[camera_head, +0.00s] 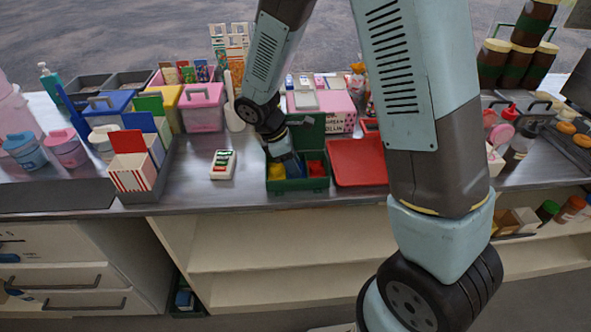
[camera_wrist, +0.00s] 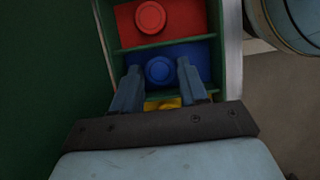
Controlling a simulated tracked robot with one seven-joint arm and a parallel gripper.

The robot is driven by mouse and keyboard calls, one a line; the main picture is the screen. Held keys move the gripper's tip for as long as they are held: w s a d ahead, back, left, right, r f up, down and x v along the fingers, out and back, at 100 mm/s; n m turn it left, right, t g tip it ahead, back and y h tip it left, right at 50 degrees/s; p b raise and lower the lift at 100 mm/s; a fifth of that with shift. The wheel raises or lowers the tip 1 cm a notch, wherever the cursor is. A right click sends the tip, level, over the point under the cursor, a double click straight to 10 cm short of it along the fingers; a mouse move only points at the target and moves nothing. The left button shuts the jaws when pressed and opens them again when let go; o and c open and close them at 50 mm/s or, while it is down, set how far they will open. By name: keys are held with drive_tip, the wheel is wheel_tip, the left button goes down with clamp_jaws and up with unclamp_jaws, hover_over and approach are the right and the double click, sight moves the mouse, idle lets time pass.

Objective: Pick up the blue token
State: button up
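The blue token (camera_wrist: 159,71) is a round knobbed piece in the blue middle compartment of a green box (camera_wrist: 226,75). My gripper (camera_wrist: 158,65) is open, its two fingertips on either side of the blue token, with gaps showing between. I cannot tell how far the tips are above it. A red token (camera_wrist: 150,17) lies in the red compartment beyond. A yellow piece (camera_wrist: 163,104) shows partly behind my gripper. In the head view, my gripper (camera_head: 287,168) reaches down into the green box (camera_head: 298,185) on the counter and hides the blue token.
A red tray (camera_head: 357,174) lies right of the box. A white holder with coloured strips (camera_head: 223,165) lies to its left. A pink box (camera_head: 322,108) stands behind. A striped carton (camera_head: 133,170) stands further left. The counter between the carton and the green box is mostly clear.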

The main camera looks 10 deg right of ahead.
drive_tip(key=c, duration=0.6)
drive_tip(key=shift+o, duration=0.2)
